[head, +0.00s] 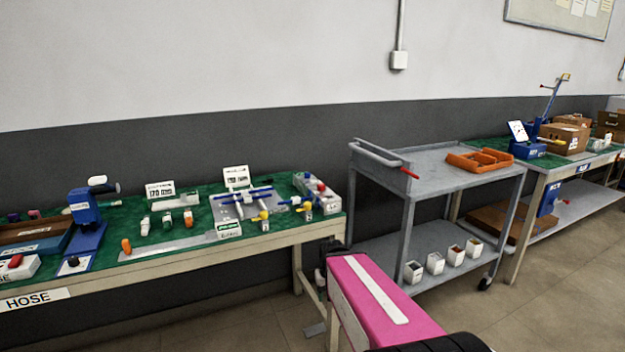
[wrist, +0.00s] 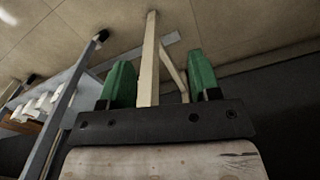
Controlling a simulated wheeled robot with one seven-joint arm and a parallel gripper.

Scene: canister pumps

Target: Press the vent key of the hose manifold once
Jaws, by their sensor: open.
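The hose manifold (head: 246,203) is on the green-topped bench in the head view, with blue tubes, yellow-handled valves and a grey plate. A pale box (head: 321,194) with red and blue knobs or keys stands at its right end. I cannot tell which small part is the vent key. My gripper (wrist: 160,78) shows in the wrist view with its two green fingers apart and nothing held. It points down toward the floor and a bench leg (wrist: 149,55). In the head view my pink arm is low, in front of the bench's right end, and the fingers cannot be made out.
The bench (head: 170,264) carries a HOSE label, a blue hand press (head: 87,220), orange-and-white fittings and small signs. A grey trolley (head: 440,180) with an orange tray (head: 479,160) and white cups stands to the right. Another bench (head: 560,163) is beyond it. Floor shows between the trolley and benches.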

